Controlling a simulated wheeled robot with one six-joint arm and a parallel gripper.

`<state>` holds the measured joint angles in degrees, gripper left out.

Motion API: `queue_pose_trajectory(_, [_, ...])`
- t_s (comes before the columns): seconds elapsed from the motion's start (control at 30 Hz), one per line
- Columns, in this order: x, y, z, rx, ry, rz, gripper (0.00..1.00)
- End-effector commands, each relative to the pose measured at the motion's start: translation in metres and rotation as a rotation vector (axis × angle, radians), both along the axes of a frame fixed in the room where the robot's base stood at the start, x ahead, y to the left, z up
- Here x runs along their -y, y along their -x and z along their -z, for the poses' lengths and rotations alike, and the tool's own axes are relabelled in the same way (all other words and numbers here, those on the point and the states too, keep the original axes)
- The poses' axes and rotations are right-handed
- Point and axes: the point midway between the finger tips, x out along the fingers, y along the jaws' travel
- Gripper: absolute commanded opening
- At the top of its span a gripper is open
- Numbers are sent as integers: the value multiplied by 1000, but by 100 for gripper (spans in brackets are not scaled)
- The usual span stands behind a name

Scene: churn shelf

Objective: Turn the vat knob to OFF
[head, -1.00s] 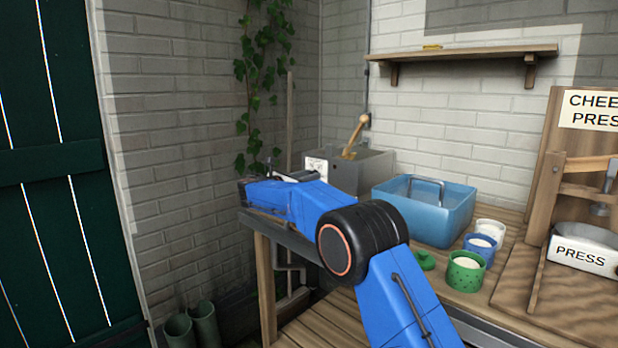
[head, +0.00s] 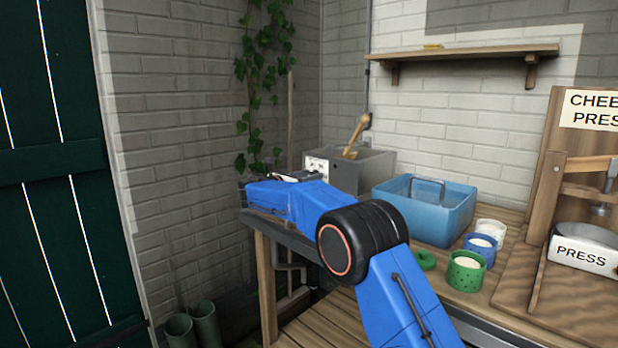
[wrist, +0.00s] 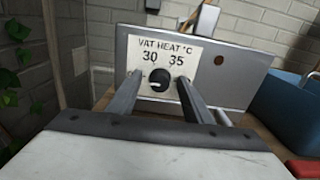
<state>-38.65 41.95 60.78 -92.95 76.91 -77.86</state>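The grey vat box (head: 367,172) stands at the back left of the bench, a wooden stirrer sticking up from it. Its white label (wrist: 166,54) reads VAT HEAT °C, with 30 and 35, in the wrist view. Below the numbers is the dark round vat knob (wrist: 160,84), with a small white mark on its left side; I cannot read its setting surely. My gripper (wrist: 156,84) faces this panel with its two fingers apart, one on each side of the knob. I cannot tell whether they touch it. In the head view my arm largely hides the gripper.
A blue tub (head: 424,210) stands right of the vat. Several small pots, including a green one (head: 466,272), stand in front of it. The cheese press (head: 575,190) is at the far right. A wooden shelf (head: 462,51) hangs above. Ivy climbs the wall behind.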

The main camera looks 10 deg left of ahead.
Motion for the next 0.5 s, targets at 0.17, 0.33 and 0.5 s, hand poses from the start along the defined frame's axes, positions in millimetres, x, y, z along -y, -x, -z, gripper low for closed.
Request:
queue_pose_trajectory(0.17, [-3, 3, -1, 1, -1, -1, 46])
queue_pose_trajectory(0.33, [-17, 20, -1, 1, -1, -2, 46])
queue_pose_trajectory(0.5, [-37, 47, -1, 1, 0, -3, 46])
